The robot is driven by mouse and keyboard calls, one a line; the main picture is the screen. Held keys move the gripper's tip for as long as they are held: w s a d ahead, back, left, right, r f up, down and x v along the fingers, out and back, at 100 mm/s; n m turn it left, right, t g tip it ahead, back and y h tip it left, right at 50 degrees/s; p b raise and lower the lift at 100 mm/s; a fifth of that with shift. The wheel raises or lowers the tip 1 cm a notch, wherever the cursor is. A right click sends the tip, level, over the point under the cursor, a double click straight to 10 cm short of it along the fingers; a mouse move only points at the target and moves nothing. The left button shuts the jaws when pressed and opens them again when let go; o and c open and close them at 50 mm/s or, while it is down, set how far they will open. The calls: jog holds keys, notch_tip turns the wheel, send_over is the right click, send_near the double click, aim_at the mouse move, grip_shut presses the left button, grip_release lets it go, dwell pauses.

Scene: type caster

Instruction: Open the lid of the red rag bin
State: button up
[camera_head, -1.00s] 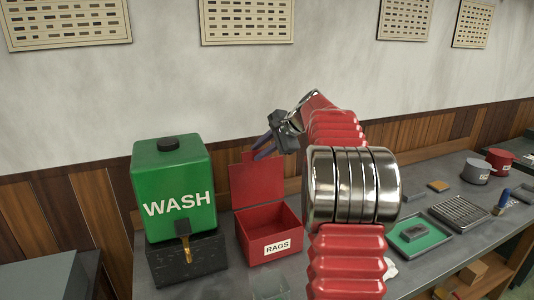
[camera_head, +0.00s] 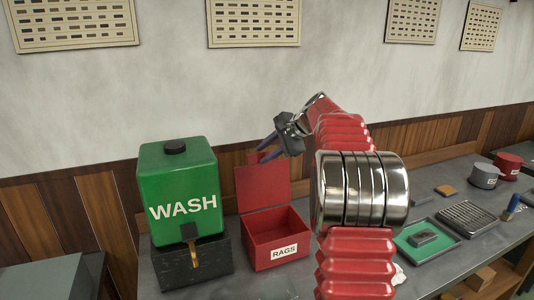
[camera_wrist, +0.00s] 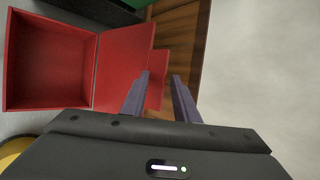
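The red rag bin (camera_head: 278,249), labelled RAGS, stands on the bench in the head view. Its lid (camera_head: 263,186) is raised upright at the back, and the inside is exposed. The wrist view shows the empty-looking bin interior (camera_wrist: 50,62) and the swung-back lid (camera_wrist: 122,65) with a tab at its edge. My gripper (camera_head: 266,150) is at the lid's top edge. In the wrist view its two fingers (camera_wrist: 160,95) are apart, with the left finger overlapping the lid's tab and wall showing between them. I cannot tell whether a finger touches the tab.
A green WASH tank (camera_head: 178,190) on a dark stand is left of the bin. Right of my arm are a green tray (camera_head: 425,240), a rack tray (camera_head: 467,217), a grey pot (camera_head: 483,175) and a red pot (camera_head: 509,166). The wall is close behind the lid.

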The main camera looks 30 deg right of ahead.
jog(key=shift+f, duration=0.2)
jog(key=v, duration=1.4)
